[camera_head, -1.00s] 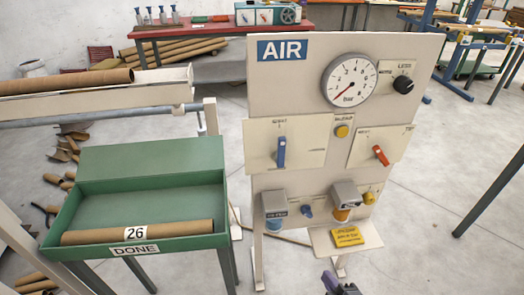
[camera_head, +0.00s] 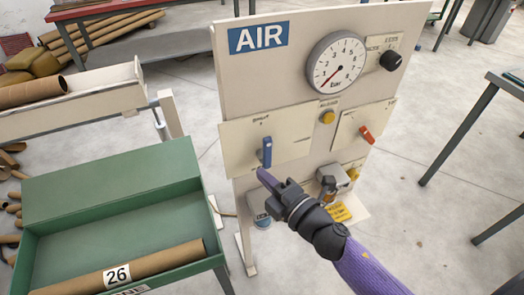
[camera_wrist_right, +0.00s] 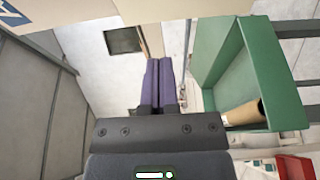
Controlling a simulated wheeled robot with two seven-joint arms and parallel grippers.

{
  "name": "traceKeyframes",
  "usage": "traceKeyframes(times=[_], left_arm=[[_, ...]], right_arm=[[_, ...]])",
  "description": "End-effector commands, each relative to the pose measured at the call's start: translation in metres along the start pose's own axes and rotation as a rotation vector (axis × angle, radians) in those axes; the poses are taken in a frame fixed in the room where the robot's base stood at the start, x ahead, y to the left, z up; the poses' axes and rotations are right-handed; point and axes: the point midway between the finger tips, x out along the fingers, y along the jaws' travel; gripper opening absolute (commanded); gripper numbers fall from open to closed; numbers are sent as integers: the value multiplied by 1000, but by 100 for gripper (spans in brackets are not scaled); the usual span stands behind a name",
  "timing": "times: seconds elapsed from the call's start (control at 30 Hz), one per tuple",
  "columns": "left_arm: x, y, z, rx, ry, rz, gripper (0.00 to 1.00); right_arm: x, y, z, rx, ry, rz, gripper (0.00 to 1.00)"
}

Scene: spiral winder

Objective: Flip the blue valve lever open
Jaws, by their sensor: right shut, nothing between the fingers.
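The blue valve lever (camera_head: 267,151) stands upright on a cream plate (camera_head: 240,148) on the left of the AIR panel in the head view. My right gripper (camera_head: 263,176) is just below the lever in that view, its purple fingers pointing up and left. The fingers are shut with nothing between them; I cannot tell whether a tip touches the lever. In the right wrist view the purple fingers (camera_wrist_right: 163,78) lie side by side, and the lever does not show there. My left gripper is not in view.
A red lever (camera_head: 367,134), a yellow button (camera_head: 327,117), a gauge (camera_head: 337,63) and a black knob (camera_head: 390,61) are on the same panel. A green tray (camera_head: 110,175) with a cardboard tube (camera_head: 160,267) stands at left.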

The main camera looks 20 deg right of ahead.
Motion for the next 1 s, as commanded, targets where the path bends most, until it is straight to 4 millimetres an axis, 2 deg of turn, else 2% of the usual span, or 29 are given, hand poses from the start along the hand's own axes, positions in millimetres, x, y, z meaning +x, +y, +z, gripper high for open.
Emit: traceKeyframes(times=[0.3, 0.43, 0.6, 1.0], left_arm=[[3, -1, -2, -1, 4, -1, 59], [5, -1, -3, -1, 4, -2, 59], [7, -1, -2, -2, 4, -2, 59], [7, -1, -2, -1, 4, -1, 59]], right_arm=[[70, 0, 0, -1, 0, 2, 0], [61, -1, 22, -2, -2, -2, 0], [56, -1, 36, 1, -1, -1, 0], [54, 0, 38, 4, 0, 0, 0]])
